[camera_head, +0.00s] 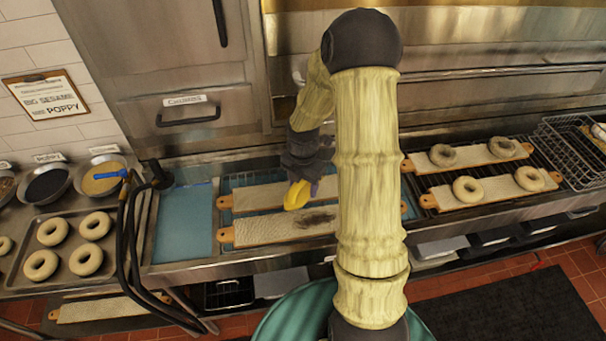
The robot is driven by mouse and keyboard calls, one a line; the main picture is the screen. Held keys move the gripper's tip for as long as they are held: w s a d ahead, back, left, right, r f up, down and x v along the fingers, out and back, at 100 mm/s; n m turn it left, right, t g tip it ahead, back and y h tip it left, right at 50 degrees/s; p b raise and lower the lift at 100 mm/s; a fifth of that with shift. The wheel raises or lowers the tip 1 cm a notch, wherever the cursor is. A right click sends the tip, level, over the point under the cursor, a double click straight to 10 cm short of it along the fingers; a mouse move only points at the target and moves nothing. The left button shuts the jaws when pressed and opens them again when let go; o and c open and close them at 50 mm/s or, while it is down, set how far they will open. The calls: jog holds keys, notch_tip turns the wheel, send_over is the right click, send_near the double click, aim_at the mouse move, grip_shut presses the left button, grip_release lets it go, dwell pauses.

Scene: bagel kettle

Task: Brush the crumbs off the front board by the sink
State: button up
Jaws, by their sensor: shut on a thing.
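The front board (262,232) is a long pale board with an orange handle at its left end, lying over the blue sink area. A dark patch of crumbs (316,219) lies on it right of the middle. A similar back board (252,196) lies behind it. My gripper (299,179) is above the boards and shut on a yellow tool (297,195), which looks like a brush. The tool hangs near the front board's rear edge, left of the crumbs; I cannot tell whether it touches. My arm hides the right part of both boards.
A blue sink section (183,225) and black hoses (130,240) are at left. Bagels (86,259) lie on a tray beside topping bowls (102,178). At right, two boards with bagels (487,187) sit on a rack, near a wire basket (572,150).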

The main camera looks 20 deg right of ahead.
jog(key=shift+f, duration=0.1)
notch_tip(320, 180, down, 8)
jog(key=b, duration=0.7)
jog(key=shift+b, duration=0.3)
jog(key=shift+c, duration=0.3)
